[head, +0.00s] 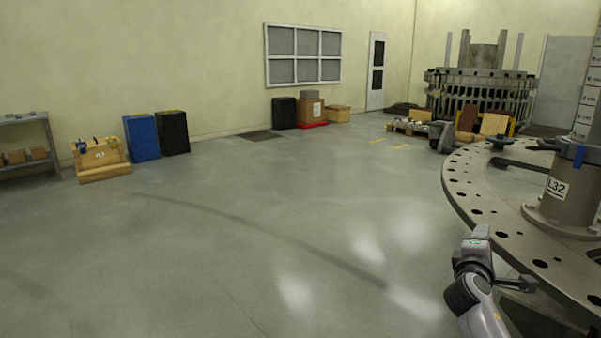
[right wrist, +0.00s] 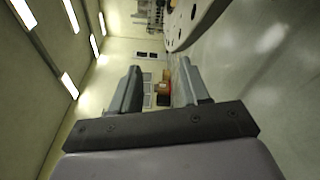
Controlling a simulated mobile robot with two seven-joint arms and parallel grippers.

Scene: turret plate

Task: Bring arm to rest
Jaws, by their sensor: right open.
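My right arm comes in at the lower right of the head view, beside the near rim of the large grey turret plate (head: 462,192). Its gripper (head: 522,284) is small and partly turned away there. In the right wrist view the two fingers of my right gripper (right wrist: 156,80) stand wide apart with nothing between them. The plate's holed rim (right wrist: 190,22) shows beyond the fingers at the top of that view. My left gripper is in neither view.
A grey column (head: 567,195) labelled L32 stands on the plate. Blue (head: 141,138) and black (head: 173,132) cabinets, a wooden stand (head: 102,170) and a shelf (head: 22,120) line the left wall. Crates (head: 311,112) stand farther back. The middle floor is clear.

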